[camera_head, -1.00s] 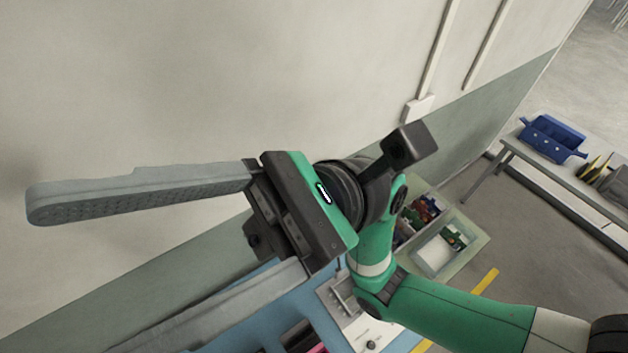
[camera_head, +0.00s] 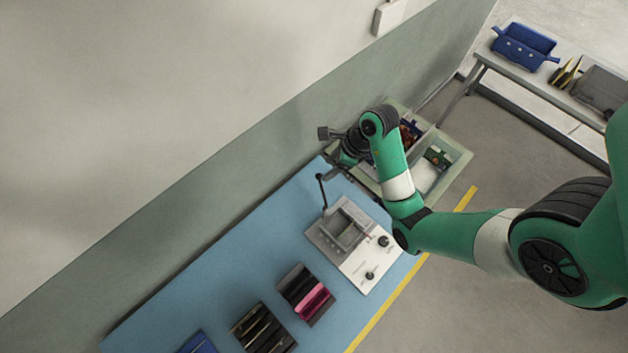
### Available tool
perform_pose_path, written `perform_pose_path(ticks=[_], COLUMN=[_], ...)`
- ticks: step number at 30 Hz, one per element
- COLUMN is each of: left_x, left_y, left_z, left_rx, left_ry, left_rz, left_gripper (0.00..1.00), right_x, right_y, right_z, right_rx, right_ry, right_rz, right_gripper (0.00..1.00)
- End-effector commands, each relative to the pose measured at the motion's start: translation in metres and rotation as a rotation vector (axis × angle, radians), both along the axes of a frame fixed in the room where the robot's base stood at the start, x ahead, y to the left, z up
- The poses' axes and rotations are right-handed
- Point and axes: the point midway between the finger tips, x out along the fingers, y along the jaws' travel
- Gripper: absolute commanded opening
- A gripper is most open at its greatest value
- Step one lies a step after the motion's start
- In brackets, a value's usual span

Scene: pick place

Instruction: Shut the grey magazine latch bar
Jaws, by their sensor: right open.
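A white and grey device (camera_head: 368,268) with black knobs sits on the blue bench. A grey frame-like part (camera_head: 345,232) is on its left half; I cannot tell which piece is the latch bar or how far open it stands. A thin dark lever (camera_head: 322,192) with a round knob rises at the device's far left corner. My right gripper (camera_head: 336,173) is just beyond the device's far edge, close to the lever and seemingly apart from it. Its fingers are small and partly hidden by my wrist, but it is open. My left gripper is out of view.
A pale green divided bin (camera_head: 458,160) with coloured parts stands behind my right arm. Dark holders (camera_head: 262,330), one with a pink part (camera_head: 314,303), lie nearer on the bench (camera_head: 215,285). A wall borders the bench's left side.

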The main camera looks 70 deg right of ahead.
Motion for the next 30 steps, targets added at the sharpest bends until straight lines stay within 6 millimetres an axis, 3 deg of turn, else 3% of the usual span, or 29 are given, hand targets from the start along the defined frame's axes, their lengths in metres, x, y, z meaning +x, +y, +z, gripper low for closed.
perform_pose_path(ticks=[4,15,26,30], left_x=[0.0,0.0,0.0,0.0], left_y=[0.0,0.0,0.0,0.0], left_z=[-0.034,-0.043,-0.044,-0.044], left_rx=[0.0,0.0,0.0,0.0], left_ry=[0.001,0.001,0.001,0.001], left_rz=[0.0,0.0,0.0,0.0], left_gripper=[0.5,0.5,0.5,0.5], right_x=[0.01,0.037,0.042,0.042], right_y=[0.002,0.007,0.007,0.007], right_z=[-0.032,-0.093,-0.1,-0.1], right_rx=[-0.001,0.001,-0.002,-0.002], right_ry=[-0.002,0.0,-0.002,-0.002], right_rz=[0.004,0.003,0.002,0.002], right_gripper=[0.59,0.59,0.59,0.38])
